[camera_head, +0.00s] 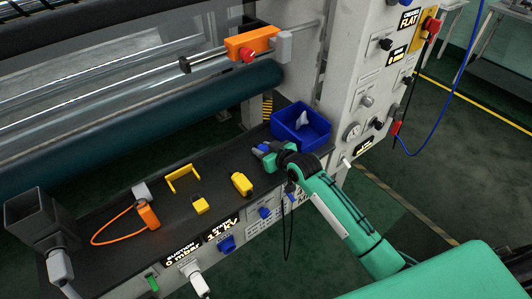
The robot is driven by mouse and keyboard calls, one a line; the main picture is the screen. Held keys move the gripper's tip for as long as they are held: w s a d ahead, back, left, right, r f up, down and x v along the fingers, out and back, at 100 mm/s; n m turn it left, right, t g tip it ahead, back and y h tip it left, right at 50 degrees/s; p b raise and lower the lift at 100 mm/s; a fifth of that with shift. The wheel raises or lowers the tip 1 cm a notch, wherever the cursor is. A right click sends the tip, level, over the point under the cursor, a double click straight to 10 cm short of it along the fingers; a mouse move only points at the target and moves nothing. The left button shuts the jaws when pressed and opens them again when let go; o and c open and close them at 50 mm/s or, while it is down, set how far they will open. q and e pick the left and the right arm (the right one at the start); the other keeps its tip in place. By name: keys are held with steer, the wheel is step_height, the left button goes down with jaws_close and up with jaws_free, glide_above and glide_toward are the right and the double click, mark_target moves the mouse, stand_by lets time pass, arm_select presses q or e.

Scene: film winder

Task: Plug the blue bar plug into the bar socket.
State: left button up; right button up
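My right gripper (259,151) is over the dark shelf, just left of the blue bin. Its fingers are small and partly hidden by its own body, so I cannot tell if they are open or hold anything. A small blue plug-like piece (290,190) with a hanging black cable (288,230) shows below my wrist at the shelf's front edge. More blue fittings sit on the front panel, one (226,243) below the 11 kV display and one (265,212) farther right. I cannot tell which is the bar plug or bar socket. My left gripper is out of view.
A blue bin (319,133) with a pale item stands behind my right gripper. Yellow pieces (242,184), a yellow bracket (184,178) and an orange looped cord (115,221) lie on the shelf (215,174). A control column (350,85) rises at right; a dark green roller (150,120) lies behind.

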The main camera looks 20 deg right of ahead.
mark_target(264, 147)
steer(key=c, duration=0.3)
steer(key=shift+r, duration=0.15)
steer(key=shift+r+b, duration=0.7)
steer(key=shift+r, duration=9.15)
